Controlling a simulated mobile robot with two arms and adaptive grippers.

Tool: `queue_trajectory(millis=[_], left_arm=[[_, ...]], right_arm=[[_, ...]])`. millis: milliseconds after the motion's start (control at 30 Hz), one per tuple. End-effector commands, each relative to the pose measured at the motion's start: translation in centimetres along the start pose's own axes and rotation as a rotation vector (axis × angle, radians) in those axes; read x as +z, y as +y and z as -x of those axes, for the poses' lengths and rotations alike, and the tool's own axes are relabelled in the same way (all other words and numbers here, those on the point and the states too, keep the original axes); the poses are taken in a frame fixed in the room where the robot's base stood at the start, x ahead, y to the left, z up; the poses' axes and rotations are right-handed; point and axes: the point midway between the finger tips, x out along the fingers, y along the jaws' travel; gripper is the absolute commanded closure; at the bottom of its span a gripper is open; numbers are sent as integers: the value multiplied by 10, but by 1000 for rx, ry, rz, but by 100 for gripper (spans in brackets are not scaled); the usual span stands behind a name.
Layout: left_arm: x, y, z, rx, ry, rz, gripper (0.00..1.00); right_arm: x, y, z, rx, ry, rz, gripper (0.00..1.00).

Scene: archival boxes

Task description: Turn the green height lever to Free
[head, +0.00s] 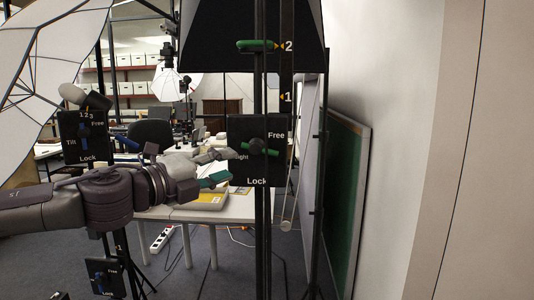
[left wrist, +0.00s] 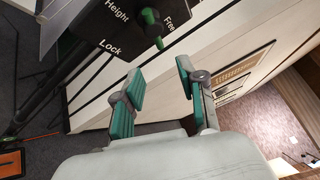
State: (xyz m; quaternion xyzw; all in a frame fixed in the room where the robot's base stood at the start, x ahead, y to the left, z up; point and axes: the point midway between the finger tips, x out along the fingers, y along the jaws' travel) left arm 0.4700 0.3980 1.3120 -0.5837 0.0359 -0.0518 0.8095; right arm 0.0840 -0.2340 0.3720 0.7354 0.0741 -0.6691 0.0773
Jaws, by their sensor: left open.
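The green height lever (head: 258,147) sits on a black panel (head: 240,170) marked Free at upper right and Lock at the bottom. Its handle lies roughly sideways, between the two words. My left gripper (head: 222,168) is just left of the panel, open and empty, its fingers pointing right and apart from the lever. In the left wrist view the lever (left wrist: 151,24) shows at the top, beyond the open green-padded fingers (left wrist: 158,95) of the gripper. The Height label is partly hidden in the head view. My right gripper is not in view.
A green handle (head: 257,46) is higher on the same post, beside marks 2 and 1. A Tilt panel (head: 80,152) with a blue lever stands left, near my arm. A white table (head: 190,215) is behind; a green board (head: 345,190) leans at the right wall.

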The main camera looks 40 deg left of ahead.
Motion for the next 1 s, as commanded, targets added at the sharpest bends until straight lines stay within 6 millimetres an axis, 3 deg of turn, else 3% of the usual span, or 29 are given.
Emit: queue_trajectory(millis=[500, 800, 1000], left_arm=[[1, -5, -76, 3, 4, 12, 60], [3, -7, -104, -3, -1, 12, 60], [4, -4, -123, -2, -4, 11, 60]], right_arm=[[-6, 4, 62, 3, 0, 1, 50], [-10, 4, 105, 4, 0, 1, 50], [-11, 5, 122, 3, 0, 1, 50]])
